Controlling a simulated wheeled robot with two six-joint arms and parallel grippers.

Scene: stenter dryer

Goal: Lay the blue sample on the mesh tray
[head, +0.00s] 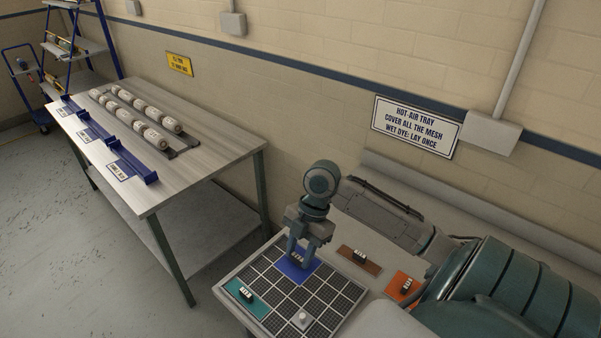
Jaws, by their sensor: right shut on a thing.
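The blue sample (291,270) is a flat blue square at the back of the mesh tray (318,298), level with it. I cannot tell whether it touches the mesh or hangs just above it. My right gripper (297,260) points down over the sample and is shut on its small block, which the fingers partly hide. The tray is a dark mesh split into squares by pale lines. A teal sample (262,308) with a black-and-white block lies at the tray's left corner. My left gripper is not in view.
A white knob (302,319) stands on the tray's front part. A brown sample (372,267) and an orange sample (398,293) lie right of the tray. A table with white rolls (150,136) and blue holders (136,169) stands at left. The tray's right squares are bare.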

